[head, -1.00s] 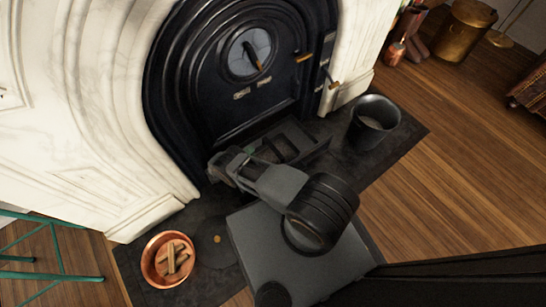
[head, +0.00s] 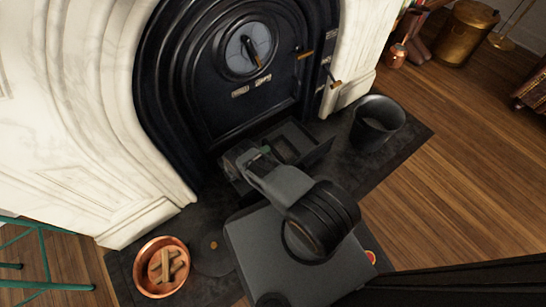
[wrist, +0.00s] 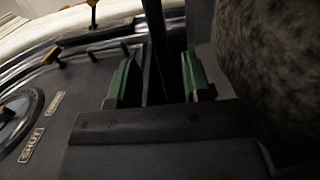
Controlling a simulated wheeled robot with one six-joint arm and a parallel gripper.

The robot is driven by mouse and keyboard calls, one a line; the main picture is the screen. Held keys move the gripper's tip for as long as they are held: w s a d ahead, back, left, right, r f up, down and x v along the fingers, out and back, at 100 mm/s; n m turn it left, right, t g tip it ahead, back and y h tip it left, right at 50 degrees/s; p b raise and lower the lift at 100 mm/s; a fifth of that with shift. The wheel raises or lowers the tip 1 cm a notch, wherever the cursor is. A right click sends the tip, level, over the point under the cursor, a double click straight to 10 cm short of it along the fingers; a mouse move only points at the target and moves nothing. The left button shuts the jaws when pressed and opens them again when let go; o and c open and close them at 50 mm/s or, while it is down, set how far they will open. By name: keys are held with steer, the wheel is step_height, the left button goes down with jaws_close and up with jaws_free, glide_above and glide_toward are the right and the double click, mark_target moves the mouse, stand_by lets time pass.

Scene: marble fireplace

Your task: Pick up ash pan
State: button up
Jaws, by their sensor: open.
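The ash pan (head: 318,157) is a dark, open rectangular tray at the foot of the black fireplace front in the head view. My gripper (head: 260,154) is at the pan's left, near side, and its arm hides part of the pan. In the wrist view my gripper (wrist: 162,80) is open, with green pads on both fingers. A dark upright strip, seemingly the pan's wall (wrist: 160,45), stands between the fingers with gaps beside it. I cannot tell whether either finger touches it.
A dark bucket (head: 377,125) stands right of the pan on the dark hearth slab (head: 398,155). A copper bowl of sticks (head: 147,283) sits at the left. The fireplace door (head: 240,105) rises close behind the pan.

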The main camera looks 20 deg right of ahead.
mark_target(275, 149)
steer(key=shift+w+d+b, duration=0.15)
steer(key=shift+d+b, duration=0.3)
steer(key=shift+d, duration=2.35)
jaws_close()
steer(key=shift+w, duration=0.1)
